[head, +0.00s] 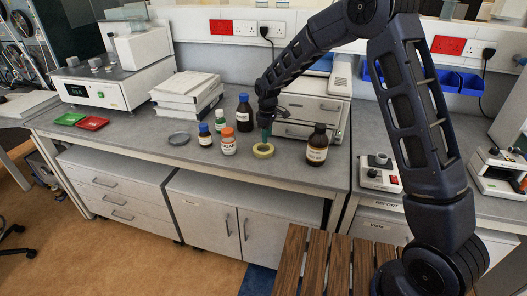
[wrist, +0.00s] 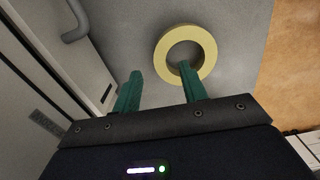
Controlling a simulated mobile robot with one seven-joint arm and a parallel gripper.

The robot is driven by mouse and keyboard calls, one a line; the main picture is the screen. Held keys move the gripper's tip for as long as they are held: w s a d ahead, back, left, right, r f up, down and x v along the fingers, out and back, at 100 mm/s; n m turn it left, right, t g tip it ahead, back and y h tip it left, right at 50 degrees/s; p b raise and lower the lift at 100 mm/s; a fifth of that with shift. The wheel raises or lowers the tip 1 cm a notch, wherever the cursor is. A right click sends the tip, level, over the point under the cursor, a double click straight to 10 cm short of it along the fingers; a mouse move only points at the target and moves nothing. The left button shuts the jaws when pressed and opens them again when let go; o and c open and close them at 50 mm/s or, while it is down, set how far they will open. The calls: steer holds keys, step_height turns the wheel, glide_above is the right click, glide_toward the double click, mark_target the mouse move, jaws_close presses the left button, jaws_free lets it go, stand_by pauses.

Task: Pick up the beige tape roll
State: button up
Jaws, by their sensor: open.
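The beige tape roll (head: 263,155) lies flat on the grey bench near its front edge. In the wrist view the roll (wrist: 208,48) is a pale ring ahead of the fingers, to the right of centre. My gripper (head: 266,136) points down just above the roll in the head view. Its two teal fingers (wrist: 160,68) are apart with nothing between them. In the wrist view the right fingertip overlaps the roll's near rim and hole. The left finger is over bare bench. I cannot tell whether the right fingertip is inside the hole or above it.
A brown bottle (head: 317,149) stands right of the roll. An orange-capped bottle (head: 228,146), a blue-capped bottle (head: 205,139) and a dark bottle (head: 244,117) stand to the left. A white drawer unit (head: 310,105) is close behind. Bare bench lies in front of the roll.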

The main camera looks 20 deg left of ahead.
step_height(320, 180, down, 4)
steer(key=shift+f, duration=0.1)
jaws_close()
stand_by(0.4)
